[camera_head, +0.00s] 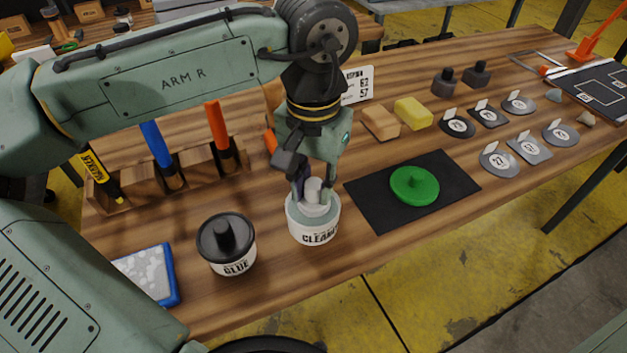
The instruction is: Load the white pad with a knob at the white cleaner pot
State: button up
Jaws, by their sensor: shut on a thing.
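The white cleaner pot (314,234) stands upright on the wooden table, its label facing me. My gripper (314,190) points down over the pot and is shut on the upright knob of the white pad (315,210). The white pad sits at the pot's mouth, within or on its rim; I cannot tell how deep it is. The fingers partly hide the knob and the pot's opening.
A black-lidded glue pot (228,246) stands close on the left, with a blue-edged tray (172,276) beyond it. A wooden tool rack (200,166) stands behind left.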

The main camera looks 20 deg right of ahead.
aim_at(314, 185)
jog(key=shift+f, duration=0.4)
dwell(1.6)
notch_tip(314, 185, up, 7)
jog(key=p, duration=0.7)
jog(key=shift+r, duration=0.15)
jog(key=shift+s, duration=0.15)
dwell(0.6)
